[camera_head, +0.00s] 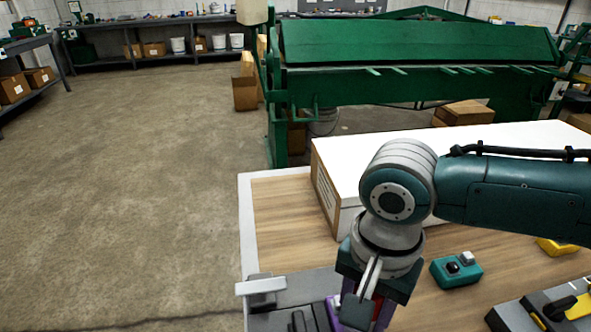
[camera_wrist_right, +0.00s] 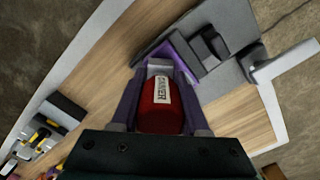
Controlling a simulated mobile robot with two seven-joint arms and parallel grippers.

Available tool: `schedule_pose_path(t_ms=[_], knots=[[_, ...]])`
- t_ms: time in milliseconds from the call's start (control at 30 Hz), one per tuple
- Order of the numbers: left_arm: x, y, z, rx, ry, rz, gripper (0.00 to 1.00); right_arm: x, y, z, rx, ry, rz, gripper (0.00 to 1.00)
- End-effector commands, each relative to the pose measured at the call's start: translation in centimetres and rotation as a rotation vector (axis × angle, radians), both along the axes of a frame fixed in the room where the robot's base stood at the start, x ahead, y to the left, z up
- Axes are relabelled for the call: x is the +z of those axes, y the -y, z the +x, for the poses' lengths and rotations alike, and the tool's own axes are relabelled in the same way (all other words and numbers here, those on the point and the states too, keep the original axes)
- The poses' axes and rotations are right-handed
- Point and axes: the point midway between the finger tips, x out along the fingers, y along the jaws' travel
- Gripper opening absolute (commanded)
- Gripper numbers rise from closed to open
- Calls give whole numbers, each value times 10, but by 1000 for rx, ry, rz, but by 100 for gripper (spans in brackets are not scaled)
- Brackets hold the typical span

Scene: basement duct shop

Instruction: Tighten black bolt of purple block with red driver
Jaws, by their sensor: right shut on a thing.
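My right gripper (camera_head: 371,300) points down over the front of the workbench. In the right wrist view the gripper (camera_wrist_right: 160,72) is shut on the red driver (camera_wrist_right: 160,117), which has a white label on its handle. The driver's tip is hidden. The purple block (camera_wrist_right: 179,58) shows as a strip just beyond the fingertips, against a grey fixture (camera_wrist_right: 236,68). In the head view the purple block (camera_head: 322,316) is partly hidden beside the gripper. I cannot make out the black bolt or whether the driver touches it. My left gripper is not in view.
A large white-topped box (camera_head: 328,190) stands behind the gripper on the workbench (camera_head: 275,215). A teal box with a black knob (camera_head: 456,271) lies to the right. A dark tray (camera_head: 510,318) with yellow items is at the lower right. The fixture has a light handle (camera_head: 261,286).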

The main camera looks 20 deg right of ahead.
Motion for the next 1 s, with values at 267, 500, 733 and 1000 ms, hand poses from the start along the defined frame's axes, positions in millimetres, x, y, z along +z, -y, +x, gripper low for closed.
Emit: schedule_pose_path(t_ms=[267,500,733,1000], knots=[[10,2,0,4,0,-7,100,2,0,0,-82,-2,-1,0],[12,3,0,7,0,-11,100,0,0,0,-118,-1,-1,0],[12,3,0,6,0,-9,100,0,0,0,-118,-1,-1,0],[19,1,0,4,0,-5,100,2,0,0,-173,-1,-1,0]])
